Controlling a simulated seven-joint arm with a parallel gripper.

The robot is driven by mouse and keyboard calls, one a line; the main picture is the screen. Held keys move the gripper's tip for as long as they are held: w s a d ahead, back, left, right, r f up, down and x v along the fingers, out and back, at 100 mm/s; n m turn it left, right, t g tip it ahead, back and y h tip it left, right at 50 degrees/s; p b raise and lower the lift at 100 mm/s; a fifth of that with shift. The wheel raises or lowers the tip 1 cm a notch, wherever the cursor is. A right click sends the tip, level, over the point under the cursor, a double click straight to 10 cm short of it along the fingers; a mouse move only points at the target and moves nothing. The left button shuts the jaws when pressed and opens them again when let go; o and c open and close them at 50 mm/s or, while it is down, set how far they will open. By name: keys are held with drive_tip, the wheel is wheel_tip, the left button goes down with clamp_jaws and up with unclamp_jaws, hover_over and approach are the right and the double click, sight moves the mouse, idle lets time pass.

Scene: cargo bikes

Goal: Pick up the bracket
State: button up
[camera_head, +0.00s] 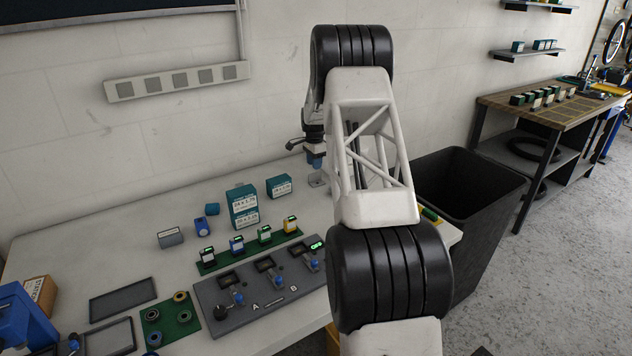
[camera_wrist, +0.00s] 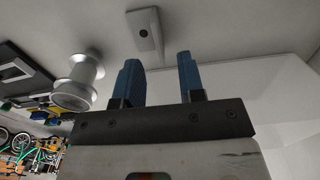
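A small light-grey metal plate with a hole, which looks like the bracket (camera_wrist: 147,36), lies on the worktop ahead of my fingertips in the wrist view. In the head view a small grey piece that seems to be the same bracket (camera_head: 318,180) lies just below my gripper (camera_head: 315,161), near the wall. In the wrist view my gripper (camera_wrist: 158,76) has its two blue fingers apart, with nothing between them. The bracket is beyond the fingertips, roughly in line with the gap, and not visibly touched. My arm hides part of the bench to the right.
A silver flanged spool (camera_wrist: 78,82) stands left of my fingers in the wrist view. Teal boxes (camera_head: 243,207) and a grey switch panel (camera_head: 262,283) are on the worktop left of my arm. A black bin (camera_head: 474,180) stands at the bench's right end.

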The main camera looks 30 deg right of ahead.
sight(315, 180)
drive_tip(key=shift+f, duration=0.45)
drive_tip(key=shift+f, duration=0.1)
drive_tip(key=shift+s+d+f, duration=0.1)
drive_tip(key=shift+f, duration=2.4)
clamp_jaws()
